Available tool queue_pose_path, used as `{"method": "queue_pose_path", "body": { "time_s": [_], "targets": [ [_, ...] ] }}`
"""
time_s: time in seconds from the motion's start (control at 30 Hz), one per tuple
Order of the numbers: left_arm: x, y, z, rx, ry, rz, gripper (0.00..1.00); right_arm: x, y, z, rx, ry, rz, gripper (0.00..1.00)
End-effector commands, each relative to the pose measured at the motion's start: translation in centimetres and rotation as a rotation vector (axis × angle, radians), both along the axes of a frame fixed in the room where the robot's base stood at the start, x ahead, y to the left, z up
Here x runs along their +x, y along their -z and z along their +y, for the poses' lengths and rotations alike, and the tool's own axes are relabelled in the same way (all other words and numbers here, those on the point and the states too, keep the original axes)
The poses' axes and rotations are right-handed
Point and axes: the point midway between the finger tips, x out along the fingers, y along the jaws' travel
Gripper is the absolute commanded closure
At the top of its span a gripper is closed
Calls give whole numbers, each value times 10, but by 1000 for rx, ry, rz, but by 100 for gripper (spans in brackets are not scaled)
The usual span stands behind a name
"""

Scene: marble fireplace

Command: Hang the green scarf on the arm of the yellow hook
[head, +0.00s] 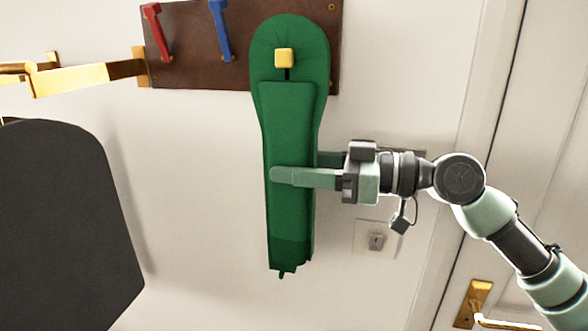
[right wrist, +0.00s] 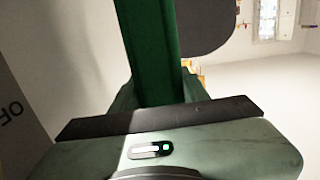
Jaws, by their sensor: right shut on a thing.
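The green scarf (head: 290,130) hangs long and upright in front of the dark wooden rack in the head view. The square yellow end of the yellow hook (head: 284,57) shows in front of the scarf's rounded top, with a small dark gap just below it. The hook's arm behind is hidden, so I cannot tell how far the scarf sits on it. My right gripper (head: 282,175) is shut on the scarf below its middle, one finger across the front. The scarf (right wrist: 152,50) also rises from between the fingers in the right wrist view. My left gripper is not in view.
The wooden rack (head: 190,70) also carries a red hook (head: 156,30) and a blue hook (head: 221,28), left of the scarf. A brass fixture (head: 90,78) and a dark rounded panel (head: 60,220) are at left. A wall switch (head: 375,240) and a door handle (head: 480,300) are lower right.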

Motion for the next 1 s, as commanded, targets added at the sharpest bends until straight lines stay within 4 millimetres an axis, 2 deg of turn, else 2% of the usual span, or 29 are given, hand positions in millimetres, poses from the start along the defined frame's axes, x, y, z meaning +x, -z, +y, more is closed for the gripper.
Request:
{"method": "queue_pose_path", "body": {
  "time_s": [0.63,1.0],
  "targets": [
    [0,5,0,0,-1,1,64,25,-1,-8,4,2,-1,100],
    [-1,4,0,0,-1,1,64,28,-3,-11,5,8,-6,100]
  ]
}}
